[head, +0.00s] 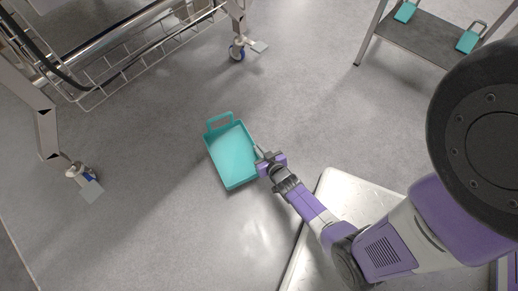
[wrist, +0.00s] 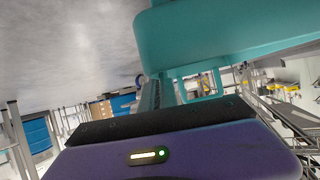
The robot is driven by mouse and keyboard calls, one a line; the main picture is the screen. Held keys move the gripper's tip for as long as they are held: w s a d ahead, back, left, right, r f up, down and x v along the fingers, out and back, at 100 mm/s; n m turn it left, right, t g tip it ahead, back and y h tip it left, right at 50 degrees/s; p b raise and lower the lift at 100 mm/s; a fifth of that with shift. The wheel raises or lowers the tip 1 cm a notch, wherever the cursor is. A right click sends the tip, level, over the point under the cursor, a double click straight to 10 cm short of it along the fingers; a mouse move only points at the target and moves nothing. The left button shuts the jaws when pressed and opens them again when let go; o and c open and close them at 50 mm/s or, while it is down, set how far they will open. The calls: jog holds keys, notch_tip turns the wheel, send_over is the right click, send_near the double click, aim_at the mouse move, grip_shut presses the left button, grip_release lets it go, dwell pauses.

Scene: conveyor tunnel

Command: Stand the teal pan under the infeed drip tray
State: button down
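The teal pan (head: 231,155), a shallow rectangular pan with a loop handle, is near the middle of the head view, open side up. Its handle points up the picture, toward the machine. My gripper (head: 266,160) is at the pan's right side wall, and its jaws appear closed on the rim. In the wrist view the pan (wrist: 225,35) fills the upper right, close to the dark finger (wrist: 157,95). The contact itself is partly hidden. I cannot clearly pick out the infeed drip tray; a grey flat surface (head: 75,22) shows within the machine frame at upper left.
The machine frame carries a wire rack (head: 130,65) and stands on casters (head: 237,50) (head: 82,175). A dark shelf (head: 430,38) at upper right holds smaller-looking teal pans (head: 468,41). A pale metal surface (head: 345,195) lies below my arm. The floor between is clear.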

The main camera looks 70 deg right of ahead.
jog(key=shift+f+b, duration=0.35)
jog(key=shift+f, duration=0.75)
jog(key=c, duration=1.6)
grip_release()
jog(key=shift+o, duration=0.2)
jog(key=shift+f, duration=0.1)
jog(key=p+v, duration=0.3)
jog(key=v, duration=0.3)
jog(key=shift+s+a+r+p, duration=0.1)
jog(key=shift+r+p, duration=0.1)
jog(key=shift+p, duration=0.15)
jog(key=shift+s+a+r, duration=0.25)
jog(key=shift+s+a, duration=0.15)
jog(key=shift+s, duration=0.15)
jog(key=shift+d, duration=0.1)
